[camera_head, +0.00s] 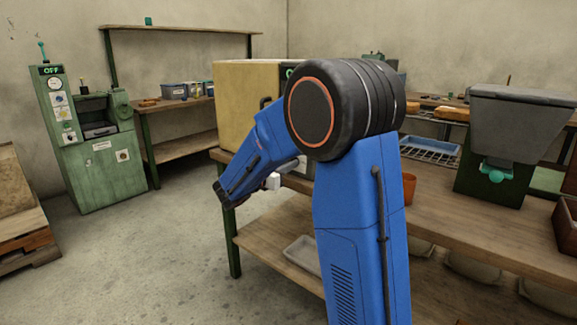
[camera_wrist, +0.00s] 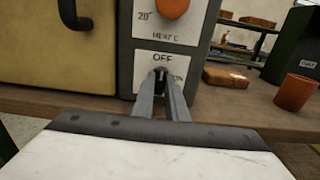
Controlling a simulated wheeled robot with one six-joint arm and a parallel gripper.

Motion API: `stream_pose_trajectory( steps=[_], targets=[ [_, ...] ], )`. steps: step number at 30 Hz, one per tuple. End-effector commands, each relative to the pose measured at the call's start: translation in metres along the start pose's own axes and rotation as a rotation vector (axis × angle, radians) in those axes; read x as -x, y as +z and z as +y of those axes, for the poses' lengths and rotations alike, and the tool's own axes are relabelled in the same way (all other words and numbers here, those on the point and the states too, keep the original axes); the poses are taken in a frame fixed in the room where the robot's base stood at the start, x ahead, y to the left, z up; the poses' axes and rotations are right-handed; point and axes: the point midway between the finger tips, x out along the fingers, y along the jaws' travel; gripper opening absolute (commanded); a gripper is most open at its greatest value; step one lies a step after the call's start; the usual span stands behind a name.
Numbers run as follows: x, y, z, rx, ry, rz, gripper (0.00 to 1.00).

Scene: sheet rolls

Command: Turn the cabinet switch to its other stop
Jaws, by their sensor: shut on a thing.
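The yellow cabinet (camera_head: 240,90) stands on the workbench, partly behind my blue arm. In the wrist view its yellow door (camera_wrist: 50,50) is at the left, with a dark handle, and a grey control strip (camera_wrist: 125,45) runs beside it. The strip's lower white plate (camera_wrist: 145,62) reads OFF at the top and ON at the right. My gripper (camera_wrist: 161,74) is at this plate, its fingers closed around the small dark switch (camera_wrist: 160,76). The fingers hide most of the switch, so I cannot tell exactly where it points.
An orange knob (camera_wrist: 173,8) sits above the switch plate. An orange cup (camera_wrist: 295,92) and a brown block (camera_wrist: 226,78) stand to the right on the bench. A grey hopper machine (camera_head: 515,125) is further right. The floor at left is clear before a green machine (camera_head: 95,150).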

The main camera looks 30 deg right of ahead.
Motion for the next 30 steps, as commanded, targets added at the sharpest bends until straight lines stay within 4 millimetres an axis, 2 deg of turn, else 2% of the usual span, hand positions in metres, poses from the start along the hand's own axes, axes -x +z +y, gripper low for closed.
stream_pose_trajectory(
  steps=[1,3,12,16,20,30],
  targets=[
    [0.001,-0.002,0.0,0.003,0.0,0.003,0.17],
    [0.001,-0.002,0.0,0.002,0.0,0.003,0.31],
    [0.001,-0.001,0.0,0.001,0.0,0.001,0.31],
    [0.009,0.0,0.001,0.0,0.002,0.0,0.31],
    [0.025,0.0,0.001,0.0,0.004,0.001,0.31],
    [0.085,-0.001,0.001,0.001,0.004,0.001,0.31]
  ],
)
